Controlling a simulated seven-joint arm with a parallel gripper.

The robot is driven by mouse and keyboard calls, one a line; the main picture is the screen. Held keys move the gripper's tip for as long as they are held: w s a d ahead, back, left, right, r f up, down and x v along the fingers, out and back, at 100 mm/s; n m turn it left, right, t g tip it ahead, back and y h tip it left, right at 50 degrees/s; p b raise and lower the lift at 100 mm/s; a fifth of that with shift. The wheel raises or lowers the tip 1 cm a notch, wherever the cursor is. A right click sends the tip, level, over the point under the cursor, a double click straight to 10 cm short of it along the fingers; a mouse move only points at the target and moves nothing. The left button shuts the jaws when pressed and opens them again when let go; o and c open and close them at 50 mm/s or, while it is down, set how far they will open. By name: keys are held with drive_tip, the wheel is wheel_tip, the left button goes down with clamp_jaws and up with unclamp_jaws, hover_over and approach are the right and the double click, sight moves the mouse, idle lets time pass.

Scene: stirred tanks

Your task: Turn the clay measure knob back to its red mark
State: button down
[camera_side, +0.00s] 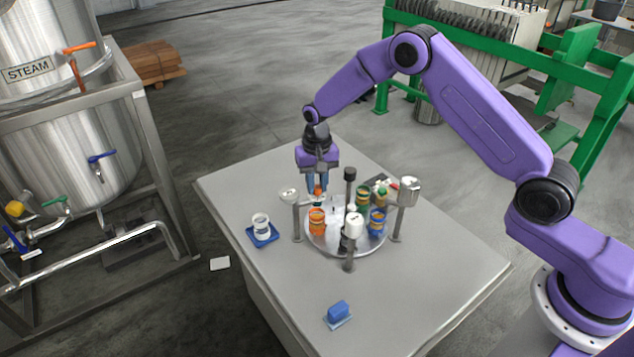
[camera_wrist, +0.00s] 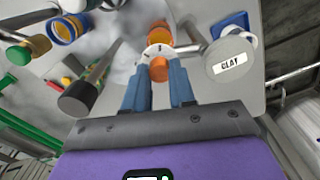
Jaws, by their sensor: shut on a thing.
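The clay measure is the round grey hopper top labelled CLAY (camera_wrist: 230,66) in the wrist view; in the side view it is the pale cup on a post (camera_side: 289,196) left of the turntable. Its orange knob (camera_wrist: 159,69) sits in front of a white dial (camera_wrist: 157,50) with dark ticks. My gripper (camera_wrist: 160,82) points down with its blue fingers on both sides of the knob, shut on it. In the side view my gripper (camera_side: 317,188) is beside the clay post, with a bit of orange between the fingertips. I cannot make out the red mark or the knob's pointer.
The round turntable (camera_side: 325,243) carries several coloured cups, including an orange one (camera_side: 317,222). Other posts stand close around it, with a black top (camera_side: 350,174), white top (camera_side: 354,219) and grey top (camera_side: 410,185). A white cup (camera_side: 261,222) stands on a blue tray at left. The table front is mostly clear.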

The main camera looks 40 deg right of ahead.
sight(316, 187)
drive_tip(key=n, duration=0.6)
drive_tip(key=shift+n, duration=0.3)
idle(0.4)
drive_tip(key=c, duration=0.9)
unclamp_jaws()
drive_tip(key=shift+c, duration=0.2)
drive_tip(key=shift+r, duration=0.15)
wheel_tip(316, 187, up, 17)
drive_tip(key=shift+r, duration=0.15)
drive_tip(key=shift+a, duration=0.1)
